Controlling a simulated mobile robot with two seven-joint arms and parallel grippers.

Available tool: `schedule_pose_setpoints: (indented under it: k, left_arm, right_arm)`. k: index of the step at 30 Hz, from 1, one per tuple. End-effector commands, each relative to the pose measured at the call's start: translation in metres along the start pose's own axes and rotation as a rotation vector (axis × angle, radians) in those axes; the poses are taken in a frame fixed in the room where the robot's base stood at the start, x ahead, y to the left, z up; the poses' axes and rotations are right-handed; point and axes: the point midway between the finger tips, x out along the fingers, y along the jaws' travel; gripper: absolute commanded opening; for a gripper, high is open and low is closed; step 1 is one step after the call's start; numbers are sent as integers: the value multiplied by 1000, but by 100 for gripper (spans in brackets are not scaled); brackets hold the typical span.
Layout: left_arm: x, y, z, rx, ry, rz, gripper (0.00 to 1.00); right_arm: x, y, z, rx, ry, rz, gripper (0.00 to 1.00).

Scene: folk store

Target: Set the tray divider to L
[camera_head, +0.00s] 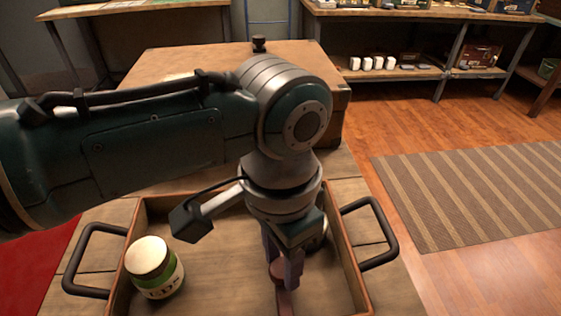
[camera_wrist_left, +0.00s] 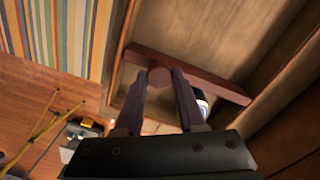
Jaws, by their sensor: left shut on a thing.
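The tray (camera_head: 366,270) is a wooden box with black side handles, running past the bottom edge of the head view. The divider (camera_head: 286,303) is a reddish-brown bar with a round knob. In the wrist view the divider (camera_wrist_left: 215,87) runs slantwise across the tray, with its knob (camera_wrist_left: 159,77) between my fingertips. My left gripper (camera_head: 281,268) points down into the tray and is shut on the knob; it also shows in the wrist view (camera_wrist_left: 160,73). No L mark is visible. My right gripper is out of view.
A jar with a cream lid (camera_head: 157,267) stands in the tray's left part. Another small item (camera_wrist_left: 202,103) is mostly hidden behind my finger. A large wooden box (camera_head: 200,62) stands behind the tray. Shelves line the back; a striped rug (camera_head: 470,190) lies at right.

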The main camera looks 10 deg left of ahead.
Motion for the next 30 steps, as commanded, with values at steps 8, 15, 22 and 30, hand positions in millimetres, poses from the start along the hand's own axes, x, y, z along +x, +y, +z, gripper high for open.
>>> schedule_pose_setpoints:
  k: [8,15,22,30]
  left_arm:
    - [-1,2,-5,2,11,3,0]
    - [-1,2,-5,2,9,2,52]
    - [-2,2,-4,1,6,1,52]
    - [-43,2,-4,2,10,1,52]
  right_arm:
    - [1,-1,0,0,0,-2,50]
    - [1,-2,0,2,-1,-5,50]
    - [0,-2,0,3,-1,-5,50]
    - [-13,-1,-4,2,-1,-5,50]
